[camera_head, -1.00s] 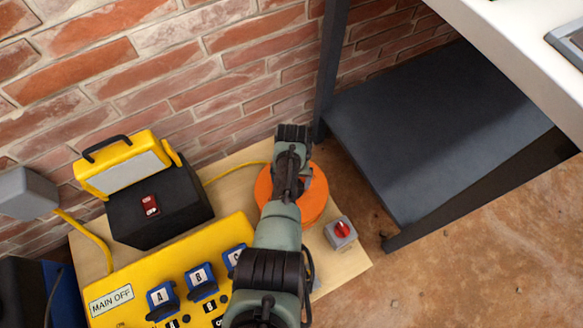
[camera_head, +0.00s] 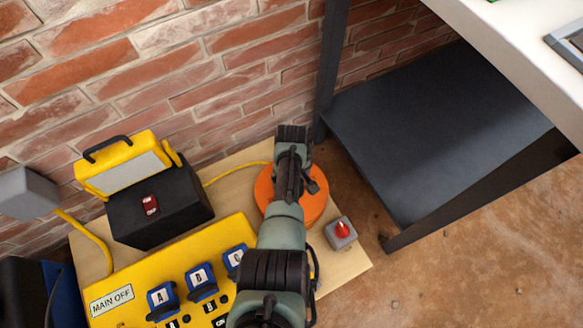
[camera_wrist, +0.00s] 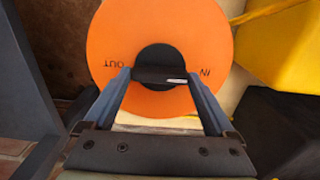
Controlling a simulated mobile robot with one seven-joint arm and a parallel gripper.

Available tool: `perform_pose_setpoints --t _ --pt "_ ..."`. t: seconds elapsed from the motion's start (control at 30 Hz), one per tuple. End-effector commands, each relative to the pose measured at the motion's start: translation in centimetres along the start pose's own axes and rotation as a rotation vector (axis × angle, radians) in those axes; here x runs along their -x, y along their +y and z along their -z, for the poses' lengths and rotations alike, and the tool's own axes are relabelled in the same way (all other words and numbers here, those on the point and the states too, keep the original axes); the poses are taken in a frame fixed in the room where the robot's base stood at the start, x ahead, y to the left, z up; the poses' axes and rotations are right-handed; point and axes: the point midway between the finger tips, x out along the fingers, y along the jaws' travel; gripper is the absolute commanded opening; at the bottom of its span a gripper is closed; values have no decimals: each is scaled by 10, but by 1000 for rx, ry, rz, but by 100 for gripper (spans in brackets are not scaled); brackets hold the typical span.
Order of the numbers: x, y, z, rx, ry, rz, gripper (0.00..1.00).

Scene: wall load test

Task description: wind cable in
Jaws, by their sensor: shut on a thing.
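An orange cable reel (camera_head: 313,203) lies on the pale board, partly hidden beneath my arm in the head view. In the wrist view, the orange reel (camera_wrist: 115,40) shows its flat face with the words IN and OUT and a black hub (camera_wrist: 160,52). My gripper (camera_wrist: 158,76) is over the hub, its two fingers on either side of a dark handle (camera_wrist: 150,73), and is shut on it. A yellow cable (camera_head: 235,171) runs from behind the black box towards the reel. The fingertips are hidden in the head view.
A yellow panel (camera_head: 140,285) with blue switches is left of my arm. A black box (camera_head: 170,215) with a yellow lamp (camera_head: 125,165) stands behind it. A red switch (camera_head: 341,231) is right of the reel. A dark shelf (camera_head: 430,130) is farther right.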

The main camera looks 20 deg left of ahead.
Motion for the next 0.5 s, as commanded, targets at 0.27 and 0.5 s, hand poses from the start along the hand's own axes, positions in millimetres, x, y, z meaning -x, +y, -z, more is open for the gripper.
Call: perform_pose_setpoints --t 0.27,0.5 --pt "-1 -2 -2 10 -8 5 34" --pt "-1 -2 -2 9 -7 3 100"
